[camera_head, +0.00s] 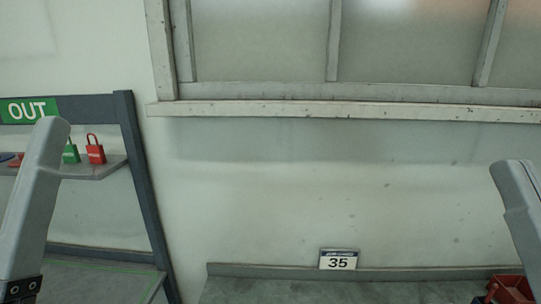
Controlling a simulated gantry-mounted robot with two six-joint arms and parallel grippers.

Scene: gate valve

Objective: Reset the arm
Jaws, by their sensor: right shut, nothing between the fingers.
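On the left, a pale grey part of my left arm (36,190) stands upright in front of the shelf rack. My left gripper's fingers are not in view.
A grey rack (137,170) at left has a green OUT sign (28,110), a green padlock (71,153) and a red padlock (95,150). A number 35 plate (338,260) stands on a grey bench (290,292). A red object (510,290) sits bottom right.

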